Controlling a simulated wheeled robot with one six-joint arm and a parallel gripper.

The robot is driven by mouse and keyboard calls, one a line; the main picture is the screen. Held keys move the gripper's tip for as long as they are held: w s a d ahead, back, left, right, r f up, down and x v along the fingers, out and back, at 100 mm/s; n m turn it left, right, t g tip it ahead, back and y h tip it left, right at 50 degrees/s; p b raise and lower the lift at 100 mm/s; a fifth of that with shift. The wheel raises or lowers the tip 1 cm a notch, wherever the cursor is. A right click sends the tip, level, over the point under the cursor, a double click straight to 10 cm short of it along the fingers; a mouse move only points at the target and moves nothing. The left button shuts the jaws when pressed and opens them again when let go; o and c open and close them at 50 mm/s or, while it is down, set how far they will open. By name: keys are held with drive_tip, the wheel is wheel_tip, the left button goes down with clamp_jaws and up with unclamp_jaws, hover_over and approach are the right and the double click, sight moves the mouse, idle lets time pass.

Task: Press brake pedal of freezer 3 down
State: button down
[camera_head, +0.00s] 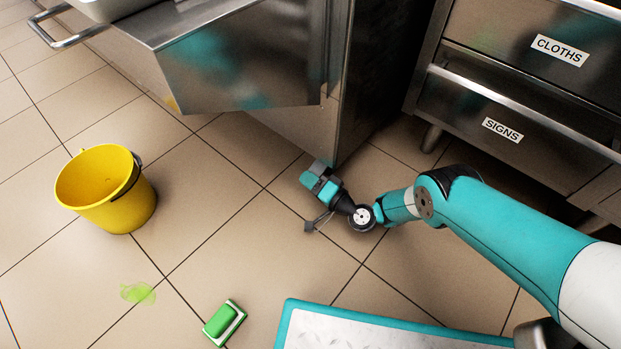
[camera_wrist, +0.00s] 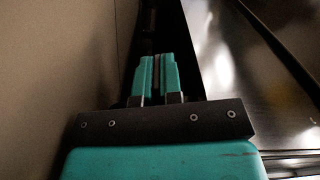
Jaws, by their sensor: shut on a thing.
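A steel freezer body (camera_head: 290,130) stands at the top centre of the head view; I see no number on it. My gripper (camera_head: 319,170) is low by the floor, at the foot of its corner. The wrist view shows the two teal fingers (camera_wrist: 157,73) close together with a thin grey-brown strip (camera_wrist: 156,72) between them. Whether this strip is the brake pedal I cannot tell. No pedal stands out clearly; the fingertips and the dark gap under the freezer hide that spot.
A steel drawer unit (camera_head: 500,120) labelled CLOTHS and SIGNS stands at right. A yellow bucket (camera_head: 107,190), a green sponge or brush (camera_head: 224,323) and a green spill (camera_head: 138,293) are on the tiled floor. A teal-edged platform (camera_head: 370,335) is at the bottom.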

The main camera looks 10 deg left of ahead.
drive_tip(key=c, duration=1.3)
unclamp_jaws()
drive_tip(key=shift+d, duration=0.1)
drive_tip(key=shift+s+d+r+p, duration=0.1)
drive_tip(key=shift+s+d+p, duration=0.05)
drive_tip(key=shift+d+p, duration=0.2)
drive_tip(key=p+v, duration=1)
drive_tip(key=v, duration=0.6)
drive_tip(key=shift+p, duration=0.3)
drive_tip(key=shift+d, duration=0.2)
